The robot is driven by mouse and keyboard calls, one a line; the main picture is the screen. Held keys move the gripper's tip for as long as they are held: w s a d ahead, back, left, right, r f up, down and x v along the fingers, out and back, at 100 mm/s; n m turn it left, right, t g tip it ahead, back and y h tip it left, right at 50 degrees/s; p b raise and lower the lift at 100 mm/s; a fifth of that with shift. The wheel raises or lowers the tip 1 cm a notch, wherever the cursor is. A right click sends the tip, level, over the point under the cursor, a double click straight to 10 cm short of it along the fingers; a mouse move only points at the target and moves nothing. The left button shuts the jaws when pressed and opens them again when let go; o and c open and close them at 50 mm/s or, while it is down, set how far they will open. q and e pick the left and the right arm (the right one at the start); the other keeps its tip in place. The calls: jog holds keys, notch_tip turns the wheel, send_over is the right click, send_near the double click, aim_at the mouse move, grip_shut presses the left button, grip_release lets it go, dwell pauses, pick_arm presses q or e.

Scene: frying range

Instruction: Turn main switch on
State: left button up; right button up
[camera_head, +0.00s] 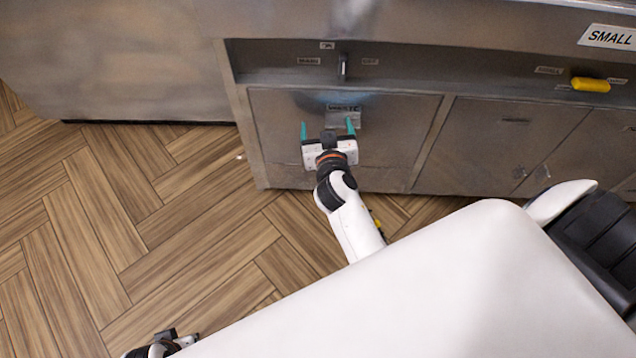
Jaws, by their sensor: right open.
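A small upright metal switch lever (343,67) is on the recessed strip below the counter edge, with small labels on both sides that are too small to read surely. My right gripper (328,127) is in front of the cabinet door below the lever. Its two teal fingertips are apart and point toward the door, with nothing seen between them but a labelled plate behind. The gripper is apart from the lever. Part of my left arm's end (160,345) shows at the bottom left edge; its fingers cannot be made out.
A steel cabinet door (400,150) with a labelled handle plate (345,113) is behind the gripper. A yellow handle (590,84) is on the strip at the right. A "SMALL" label (608,37) is on the counter front. The wooden floor (130,230) at left is clear.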

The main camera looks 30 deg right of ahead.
jog(key=s+a+f+n+g+y+p, duration=0.2)
jog(key=s+a+f+p, duration=0.1)
jog(key=f, duration=0.5)
jog(key=s+a+f+n+g+y+p, duration=0.2)
jog(key=s+a+f+p, duration=0.1)
jog(key=f, duration=0.5)
jog(key=shift+s+a+g+y+p, duration=0.3)
jog(key=shift+s+g+p, duration=0.1)
jog(key=shift+s+p, duration=0.6)
jog(key=shift+s+f, duration=0.1)
